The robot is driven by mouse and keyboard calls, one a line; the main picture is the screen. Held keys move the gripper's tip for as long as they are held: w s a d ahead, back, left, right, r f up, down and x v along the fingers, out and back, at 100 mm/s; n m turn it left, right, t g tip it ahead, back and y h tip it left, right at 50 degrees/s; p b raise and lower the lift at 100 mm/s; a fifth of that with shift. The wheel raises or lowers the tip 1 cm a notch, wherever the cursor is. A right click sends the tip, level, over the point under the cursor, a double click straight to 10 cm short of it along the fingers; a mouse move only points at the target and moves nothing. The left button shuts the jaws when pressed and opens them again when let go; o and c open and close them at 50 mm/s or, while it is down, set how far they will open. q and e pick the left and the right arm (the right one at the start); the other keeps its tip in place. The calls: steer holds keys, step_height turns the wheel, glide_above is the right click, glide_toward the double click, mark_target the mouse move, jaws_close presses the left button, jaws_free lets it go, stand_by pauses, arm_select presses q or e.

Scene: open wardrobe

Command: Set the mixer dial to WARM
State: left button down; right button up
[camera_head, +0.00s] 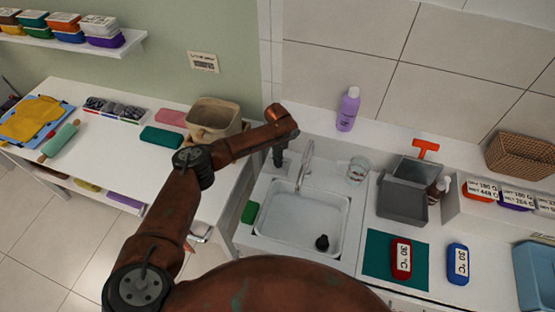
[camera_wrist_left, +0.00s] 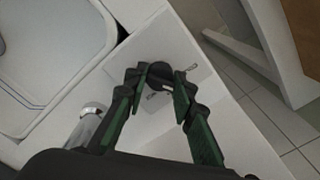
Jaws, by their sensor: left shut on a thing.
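The mixer dial is a dark round knob (camera_wrist_left: 160,75) on a pale plate, seen between my fingers in the left wrist view. Small marks lie around it, too small to read, so its setting cannot be told. My left gripper (camera_wrist_left: 158,82) is shut on the knob, one finger on each side. In the head view the left gripper (camera_head: 279,158) points down beside the chrome tap (camera_head: 304,165), at the back left of the sink (camera_head: 300,238), and hides the dial. My right gripper is not in view.
A glass (camera_head: 357,170) and a purple bottle (camera_head: 348,108) stand right of the tap. A beige bin (camera_head: 212,122) is on the table behind my left arm. A grey container (camera_head: 402,200) stands right of the sink. A black plug (camera_head: 322,242) lies in the basin.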

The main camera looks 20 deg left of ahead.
arm_select(q)
steer(key=m, duration=0.5)
steer(key=shift+m, duration=0.4)
stand_by(0.3)
steer(key=c, duration=1.6)
jaws_free()
step_height(320, 180, up, 12)
